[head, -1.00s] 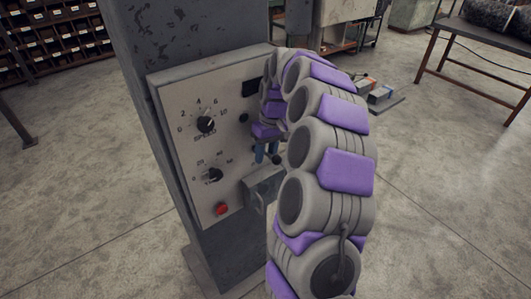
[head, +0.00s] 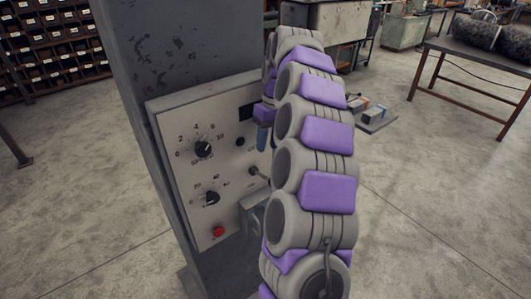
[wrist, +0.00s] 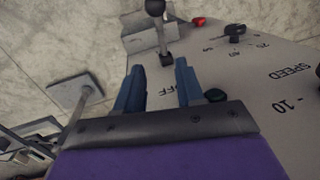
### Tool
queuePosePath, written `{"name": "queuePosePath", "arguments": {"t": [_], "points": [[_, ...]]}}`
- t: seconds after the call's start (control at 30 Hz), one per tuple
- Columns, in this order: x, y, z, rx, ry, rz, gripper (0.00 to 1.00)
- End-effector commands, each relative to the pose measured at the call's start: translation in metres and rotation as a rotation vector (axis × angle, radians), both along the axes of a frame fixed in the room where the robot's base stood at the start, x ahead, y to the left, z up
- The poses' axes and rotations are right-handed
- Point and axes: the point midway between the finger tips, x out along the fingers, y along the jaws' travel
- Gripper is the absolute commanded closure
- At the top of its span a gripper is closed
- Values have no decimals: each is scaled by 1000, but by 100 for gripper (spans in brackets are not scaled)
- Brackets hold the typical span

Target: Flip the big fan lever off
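The lever is a thin metal stem with a dark ball knob (wrist: 155,7). In the wrist view it stands just beyond my fingertips and leans toward the top of the picture. The lettering "OFF" (wrist: 178,117) shows on the panel near the fingers. In the head view my gripper (head: 262,140) is above the lever, partly hidden by my arm.
The control panel (head: 165,125) is on a grey column (head: 190,40). It bears a speed knob (head: 203,149), a second dial (head: 212,198), a red button (head: 218,231) and a grey box (head: 250,212). A table (head: 480,65) stands at the far right.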

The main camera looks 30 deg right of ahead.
Motion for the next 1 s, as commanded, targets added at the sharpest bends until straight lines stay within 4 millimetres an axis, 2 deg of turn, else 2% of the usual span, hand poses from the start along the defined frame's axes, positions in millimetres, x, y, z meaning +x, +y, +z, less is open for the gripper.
{"name": "queuePosePath", "arguments": {"t": [0.23,0.4,0.87,1.0], "points": [[1,-7,32,-1,2,-3,62],[1,-10,46,-1,2,-1,62],[2,-11,50,1,1,0,62],[1,-8,50,1,1,3,75]]}}
